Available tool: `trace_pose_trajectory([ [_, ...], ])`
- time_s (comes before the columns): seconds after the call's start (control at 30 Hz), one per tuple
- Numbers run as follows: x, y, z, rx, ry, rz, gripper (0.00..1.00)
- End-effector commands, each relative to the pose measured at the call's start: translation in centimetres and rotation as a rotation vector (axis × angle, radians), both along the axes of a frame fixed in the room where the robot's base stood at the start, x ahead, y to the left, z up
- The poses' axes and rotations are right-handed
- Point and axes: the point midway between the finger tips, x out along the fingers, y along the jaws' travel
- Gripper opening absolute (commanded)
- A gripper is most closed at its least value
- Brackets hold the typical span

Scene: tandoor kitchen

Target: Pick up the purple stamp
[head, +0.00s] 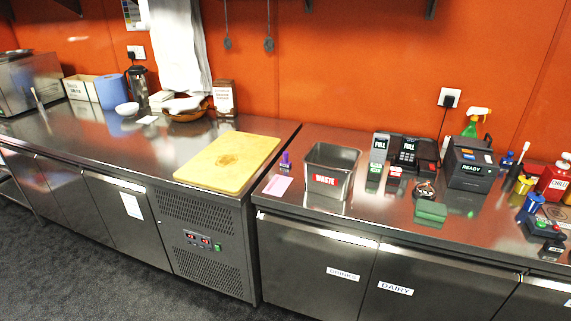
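The purple stamp (285,161) is a small upright thing with a purple handle. It stands on the right-hand steel counter, close to that counter's left edge. A pink paper pad (277,186) lies just in front of it, and the steel waste bin (331,169) stands to its right with a gap between. The stamp looks unobstructed from this view. My gripper does not show in the head view.
Right of the bin stand a phone-like device (408,152), a green block (430,212), a "READY" machine (469,166) and several bottles. An orange wall (330,65) rises behind.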

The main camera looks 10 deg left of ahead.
Motion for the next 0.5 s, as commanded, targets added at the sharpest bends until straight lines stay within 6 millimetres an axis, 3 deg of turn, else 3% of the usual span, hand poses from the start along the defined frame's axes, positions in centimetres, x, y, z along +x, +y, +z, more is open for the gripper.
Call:
trace_pose_trajectory([
  [0.27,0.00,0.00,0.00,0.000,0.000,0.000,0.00],
  [0.5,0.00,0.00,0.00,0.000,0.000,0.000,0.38],
])
